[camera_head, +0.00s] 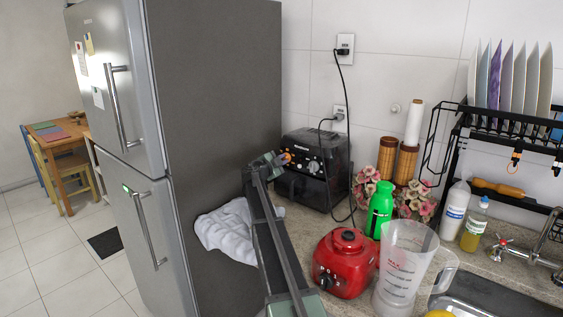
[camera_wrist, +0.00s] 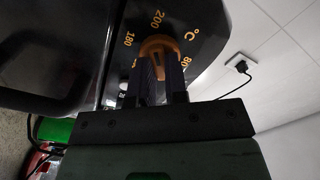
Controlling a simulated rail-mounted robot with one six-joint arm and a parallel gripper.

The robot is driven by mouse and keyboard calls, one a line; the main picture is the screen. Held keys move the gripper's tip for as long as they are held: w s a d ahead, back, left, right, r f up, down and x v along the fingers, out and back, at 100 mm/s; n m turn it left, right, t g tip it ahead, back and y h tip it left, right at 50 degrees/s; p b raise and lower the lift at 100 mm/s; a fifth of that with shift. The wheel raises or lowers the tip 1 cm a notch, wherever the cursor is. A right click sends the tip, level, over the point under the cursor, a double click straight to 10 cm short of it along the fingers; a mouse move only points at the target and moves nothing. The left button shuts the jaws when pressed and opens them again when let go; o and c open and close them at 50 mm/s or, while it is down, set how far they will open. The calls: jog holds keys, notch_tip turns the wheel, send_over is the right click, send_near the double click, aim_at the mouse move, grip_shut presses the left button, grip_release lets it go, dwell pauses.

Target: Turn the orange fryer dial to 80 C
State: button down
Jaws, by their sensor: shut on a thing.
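The black air fryer (camera_head: 318,150) stands on the counter against the wall, beside the fridge. Its orange dial (camera_head: 286,157) shows at the tip of my gripper (camera_head: 277,160). In the wrist view my gripper (camera_wrist: 160,70) has its two dark fingers on either side of the orange dial (camera_wrist: 159,45), shut on it. Orange marks 180, 200, 80 and °C show around the dial on the black panel. The fingers hide the lower part of the dial and other marks. I cannot tell clearly which mark the dial points to.
The fridge (camera_head: 215,120) is close on the left. A white cloth (camera_head: 228,235) lies beside my arm. A red blender base (camera_head: 343,262), clear jug (camera_head: 405,265) and green bottle (camera_head: 380,208) stand to the right. A black cord (camera_head: 352,130) hangs beside the fryer.

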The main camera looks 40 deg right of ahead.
jog(key=n, duration=1.1)
jog(key=shift+w+n, duration=0.1)
jog(key=shift+n, duration=0.2)
jog(key=n, duration=1.1)
jog(key=shift+a+n, duration=0.1)
jog(key=shift+n, duration=0.2)
jog(key=n, duration=0.6)
jog(key=shift+f+n, duration=0.1)
jog(key=shift+n, duration=0.2)
jog(key=n, duration=1.6)
jog(key=shift+n, duration=0.3)
